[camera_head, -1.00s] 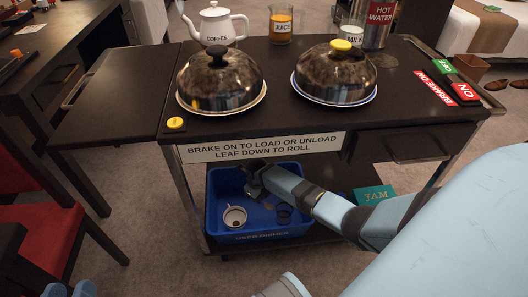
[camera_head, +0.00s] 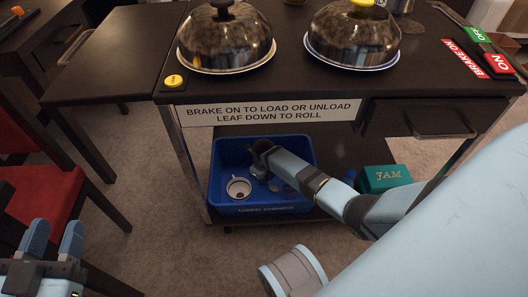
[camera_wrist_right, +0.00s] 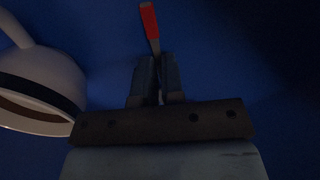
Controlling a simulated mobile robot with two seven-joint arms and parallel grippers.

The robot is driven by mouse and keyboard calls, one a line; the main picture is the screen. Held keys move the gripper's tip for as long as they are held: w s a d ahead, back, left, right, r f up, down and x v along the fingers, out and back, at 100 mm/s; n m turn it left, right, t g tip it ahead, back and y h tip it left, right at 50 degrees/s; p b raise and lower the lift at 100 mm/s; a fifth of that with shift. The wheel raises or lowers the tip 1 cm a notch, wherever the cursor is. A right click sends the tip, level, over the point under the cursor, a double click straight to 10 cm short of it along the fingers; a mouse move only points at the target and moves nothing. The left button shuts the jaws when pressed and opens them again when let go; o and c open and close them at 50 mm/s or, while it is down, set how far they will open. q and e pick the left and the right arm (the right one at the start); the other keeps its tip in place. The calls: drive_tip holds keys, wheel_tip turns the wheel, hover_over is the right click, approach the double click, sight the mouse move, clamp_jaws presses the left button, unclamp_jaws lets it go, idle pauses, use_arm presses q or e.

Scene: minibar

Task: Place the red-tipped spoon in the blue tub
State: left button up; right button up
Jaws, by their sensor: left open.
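The blue tub (camera_head: 264,208) stands on the cart's lower shelf. My right arm reaches down into it, and the right gripper's fingertips are hard to make out in the head view. In the right wrist view, my right gripper (camera_wrist_right: 158,80) is closed around the grey shaft of the red-tipped spoon (camera_wrist_right: 149,22). The spoon's red end points away from the fingers, over the blue tub surface. Whether the spoon touches the tub floor cannot be told. My left gripper (camera_head: 54,240) is open and empty at the lower left, away from the cart.
A white cup (camera_head: 238,188) lies in the tub; it also shows beside the gripper in the right wrist view (camera_wrist_right: 45,80). A teal jam box (camera_head: 384,178) sits right of the tub. Two domed plates stand on the cart top (camera_head: 290,85). A red chair (camera_head: 40,165) is at left.

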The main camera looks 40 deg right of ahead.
drive_tip(key=o, duration=0.4)
wheel_tip(320, 180, up, 3)
drive_tip(key=shift+f+p, duration=0.1)
drive_tip(key=shift+p, duration=0.75)
use_arm(q)
drive_tip(key=shift+s+d+f+n+g+y+p, duration=0.15)
drive_tip(key=shift+s+d+n+g+p, duration=0.2)
drive_tip(key=shift+s+n+p, duration=0.25)
drive_tip(key=shift+s+d+f+n+g+y+p, duration=0.2)
drive_tip(key=shift+s+d+n+g+p, duration=0.15)
drive_tip(key=shift+n+p, duration=0.45)
drive_tip(key=shift+s+d+f+n+g+y+p, duration=0.15)
drive_tip(key=shift+s+d+n+g+p, duration=0.2)
drive_tip(key=shift+s+n+p, duration=0.35)
use_arm(e)
wheel_tip(320, 180, up, 10)
drive_tip(key=shift+f, duration=0.25)
use_arm(q)
drive_tip(key=shift+w+a+r, duration=0.1)
drive_tip(key=shift+w, duration=0.1)
